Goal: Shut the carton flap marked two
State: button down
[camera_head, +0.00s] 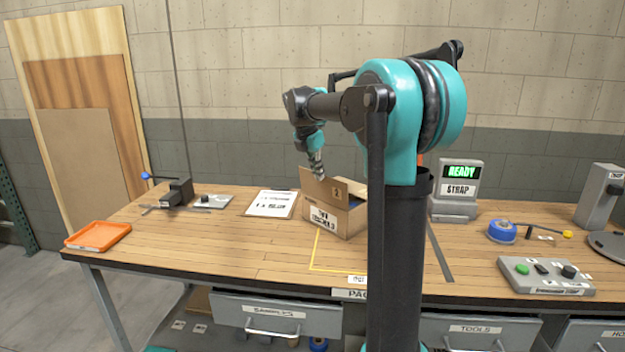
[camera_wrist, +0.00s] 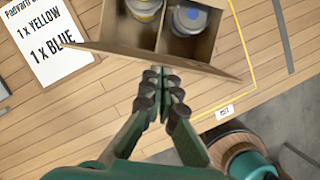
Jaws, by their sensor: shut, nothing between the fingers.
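The open cardboard carton (camera_head: 336,222) stands on the bench, with a printed label on its front. One flap (camera_head: 322,187) stands raised at its top and carries a small dark mark, too small to read surely. In the wrist view the carton's inside shows a divider, a yellow-marked can (camera_wrist: 145,8) and a blue-topped can (camera_wrist: 189,18). A flap (camera_wrist: 205,66) spreads along the carton's near edge there. My gripper (camera_head: 318,176) is shut and empty, close above the raised flap. In the wrist view my fingertips (camera_wrist: 158,72) are at the flap's edge; contact is unclear.
An order sheet (camera_head: 271,204) lies left of the carton; it reads 1 x yellow, 1 x blue in the wrist view. A READY/STRAP display (camera_head: 457,190), blue tape (camera_head: 502,231) and button panel (camera_head: 546,275) stand right. An orange tray (camera_head: 97,236) is at far left.

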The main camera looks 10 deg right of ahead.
jog(key=shift+w+d+f+g+y, duration=0.4)
jog(key=shift+w+d+f, duration=1)
jog(key=shift+d, duration=0.65)
jog(key=shift+w+d+f+g+y, duration=0.25)
jog(key=shift+w+d+f+y, duration=0.3)
jog(key=shift+w+d+f, duration=1.2)
jog(key=shift+w+d+f+g+y, duration=0.4)
jog(key=shift+w+d+f, duration=0.65)
jog(key=shift+d, duration=1.3)
jog(key=shift+w+r, duration=0.1)
jog(key=shift+r, duration=0.2)
